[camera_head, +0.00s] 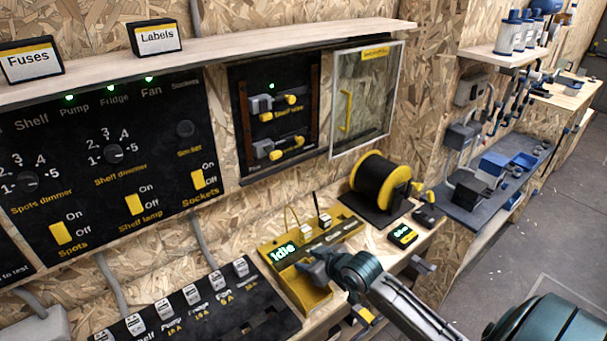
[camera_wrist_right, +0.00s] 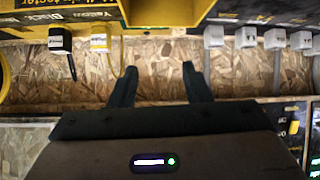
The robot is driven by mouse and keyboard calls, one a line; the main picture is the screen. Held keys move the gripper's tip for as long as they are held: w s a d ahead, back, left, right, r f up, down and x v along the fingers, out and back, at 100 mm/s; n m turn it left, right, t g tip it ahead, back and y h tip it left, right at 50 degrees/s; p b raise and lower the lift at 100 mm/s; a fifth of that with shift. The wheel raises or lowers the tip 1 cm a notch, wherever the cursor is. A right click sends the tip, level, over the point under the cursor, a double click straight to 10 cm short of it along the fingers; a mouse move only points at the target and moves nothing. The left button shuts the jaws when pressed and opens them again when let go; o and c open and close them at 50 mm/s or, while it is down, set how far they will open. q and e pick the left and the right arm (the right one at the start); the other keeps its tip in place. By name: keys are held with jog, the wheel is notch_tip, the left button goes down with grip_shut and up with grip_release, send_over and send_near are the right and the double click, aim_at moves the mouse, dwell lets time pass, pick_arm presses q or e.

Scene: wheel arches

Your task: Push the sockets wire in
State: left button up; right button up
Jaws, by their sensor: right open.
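A black wire panel (camera_head: 240,148) on the wall has its clear door (camera_head: 377,95) swung open to the right. Its upper yellow-ended plug (camera_head: 292,99) has a lit green lamp above it and a label that seems to read "Shelf wire". A lower yellow-ended plug (camera_head: 288,146) has no readable label and no lit lamp that I can see; how deep it sits I cannot tell. My right gripper (camera_head: 312,268) is below the panel, over the yellow tester (camera_head: 270,248), apart from both plugs. In the wrist view its two fingers (camera_wrist_right: 159,85) are apart with nothing between them.
The tester reads "Idle" and has a black plug (camera_wrist_right: 60,40) and a white plug (camera_wrist_right: 100,40) with thin wires. A cable spool (camera_head: 375,185) stands right of it. A row of white-tagged fuses (camera_head: 200,300) lies left. A wooden shelf (camera_head: 220,52) overhangs the panels.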

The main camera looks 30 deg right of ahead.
jog(key=w+d+r+t, duration=0.3)
jog(key=w+d+r, duration=0.4)
jog(key=w+r, duration=0.2)
jog(key=m+t, duration=0.2)
jog(key=t, duration=0.2)
send_near(301, 141)
jog(key=shift+h, duration=0.3)
jog(key=w, duration=0.9)
jog(key=shift+a, duration=0.35)
jog(key=shift+a+r, duration=0.1)
grip_shut()
